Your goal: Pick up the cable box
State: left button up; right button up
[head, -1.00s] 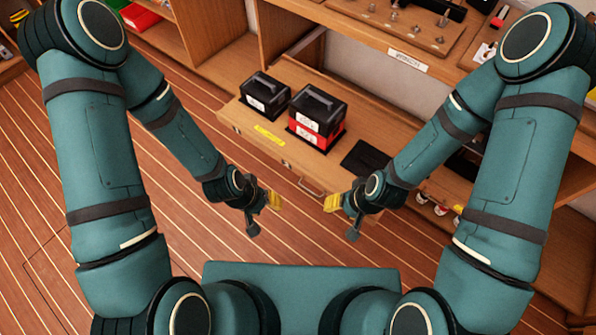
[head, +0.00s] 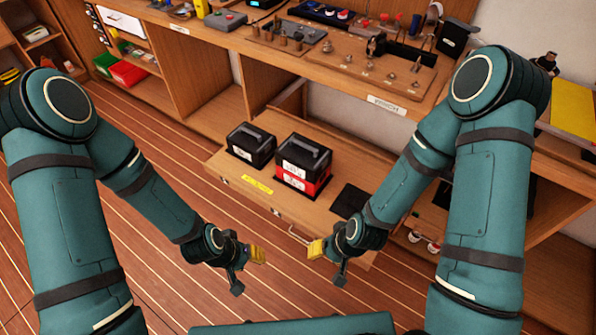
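Two lidded carry boxes with top handles stand side by side on a low pulled-out wooden shelf. One is an all-black box (head: 251,148); the other is a taller black box with a red lower part (head: 303,165). Their white labels are too small to read, so I cannot tell which is the cable box. My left gripper (head: 249,270) is empty, its yellow-tipped finger and dark finger spread apart, in front of the shelf. My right gripper (head: 328,265) is likewise open and empty, near the shelf's front edge. Neither gripper touches a box.
The low shelf (head: 232,175) carries a yellow label strip (head: 257,185) and a dark flat pad (head: 349,201) right of the boxes. A workbench (head: 222,40) with tools and parts overhangs behind. Red and green bins (head: 128,72) sit at far left. Open plank floor lies at left.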

aim_at(299, 155)
jog(key=i+j+z, duration=0.1)
jog(key=i+j, duration=0.5)
jog(key=j+z, duration=0.1)
jog(key=z, duration=1.55)
